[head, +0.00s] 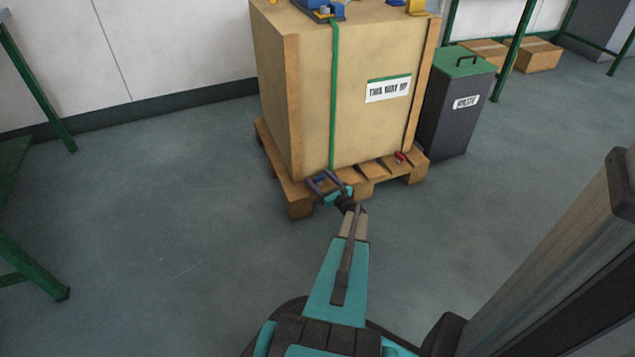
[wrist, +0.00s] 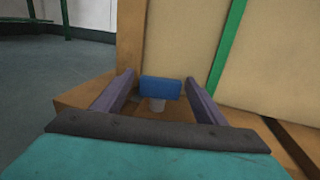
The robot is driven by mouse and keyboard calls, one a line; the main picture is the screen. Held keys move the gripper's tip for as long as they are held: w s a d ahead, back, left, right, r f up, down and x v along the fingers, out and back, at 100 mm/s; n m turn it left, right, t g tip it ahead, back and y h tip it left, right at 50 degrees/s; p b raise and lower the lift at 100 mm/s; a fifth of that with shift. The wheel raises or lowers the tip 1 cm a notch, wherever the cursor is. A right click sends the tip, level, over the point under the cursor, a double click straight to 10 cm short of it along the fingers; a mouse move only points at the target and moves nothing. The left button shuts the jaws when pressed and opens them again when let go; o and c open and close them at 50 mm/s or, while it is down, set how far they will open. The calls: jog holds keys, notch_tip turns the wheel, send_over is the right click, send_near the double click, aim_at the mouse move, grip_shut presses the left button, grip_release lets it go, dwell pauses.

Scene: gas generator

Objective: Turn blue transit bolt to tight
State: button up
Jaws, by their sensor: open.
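The blue transit bolt (wrist: 160,89) shows in the wrist view as a blue block-shaped head on a short pale shank, at the foot of the crate on the pallet. My gripper (wrist: 163,88) is open, with one finger on each side of the blue head. Gaps show between the head and both fingers. In the head view my gripper (head: 322,182) is low at the front left part of the pallet, and I cannot make out the blue bolt there.
The tall crate (head: 285,90) with a green strap (head: 333,100) stands on a wooden pallet (head: 299,207). A red bolt (head: 399,157) is at the pallet's right front. A waste bin (head: 455,125) stands close to the crate's right.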

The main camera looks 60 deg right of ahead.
jog(key=shift+w+d, duration=0.1)
jog(key=shift+w, duration=0.05)
jog(key=c, duration=1.1)
jog(key=shift+o, duration=0.3)
jog(key=shift+m+h+b, duration=0.3)
jog(key=shift+h, duration=0.1)
jog(key=shift+a+g+h, duration=0.2)
jog(key=shift+g+h, duration=0.1)
jog(key=shift+m+g+h+b, duration=0.3)
jog(key=shift+m+h+b, duration=0.2)
jog(key=shift+m+b, duration=0.15)
jog(key=shift+d+m+g+h+b, duration=0.1)
jog(key=shift+m+g+h+b, duration=0.45)
jog(key=shift+h+b, duration=0.25)
